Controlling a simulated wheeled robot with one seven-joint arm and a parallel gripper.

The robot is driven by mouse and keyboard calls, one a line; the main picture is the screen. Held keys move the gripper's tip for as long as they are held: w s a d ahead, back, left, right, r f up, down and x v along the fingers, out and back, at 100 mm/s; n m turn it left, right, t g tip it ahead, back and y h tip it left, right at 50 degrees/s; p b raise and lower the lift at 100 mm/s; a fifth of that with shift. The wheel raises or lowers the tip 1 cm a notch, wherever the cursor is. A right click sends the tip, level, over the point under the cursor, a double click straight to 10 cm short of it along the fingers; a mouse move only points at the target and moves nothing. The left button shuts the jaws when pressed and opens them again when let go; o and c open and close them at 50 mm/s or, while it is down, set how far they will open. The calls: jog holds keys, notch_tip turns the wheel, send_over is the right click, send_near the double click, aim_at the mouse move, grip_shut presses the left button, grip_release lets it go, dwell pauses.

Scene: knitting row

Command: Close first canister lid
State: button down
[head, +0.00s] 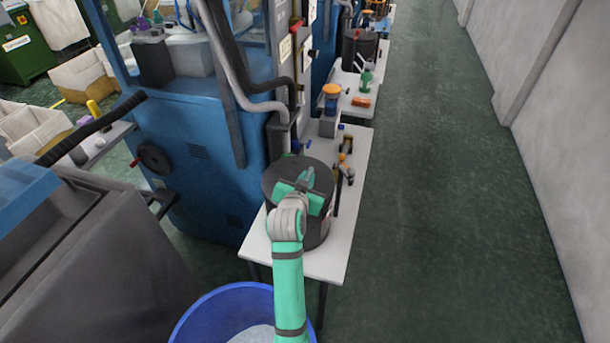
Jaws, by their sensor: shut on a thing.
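The near canister (318,237) is a dark, round drum on the white table. Its dark lid (279,177) shows at the top, level or nearly so. My green and grey arm reaches over it from the front. My gripper (307,178) is over the lid, shut on a part of it; the hand covers the gripped spot. I cannot tell whether the lid's rim is fully seated on the drum. A second dark canister (360,50) stands on a table farther back.
A white table (337,262) bears the near canister, with small tools and bottles beside and behind it. A blue machine (212,150) stands close on the left. A blue tub (205,315) is on the floor in front. The green aisle floor (440,200) on the right is clear.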

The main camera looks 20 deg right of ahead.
jog(key=shift+f, duration=0.25)
jog(key=c, duration=1.8)
grip_release()
jog(key=shift+s+r, duration=0.1)
jog(key=v, duration=1)
jog(key=shift+s+a, duration=0.1)
jog(key=shift+s, duration=0.2)
jog(key=shift+w, duration=0.1)
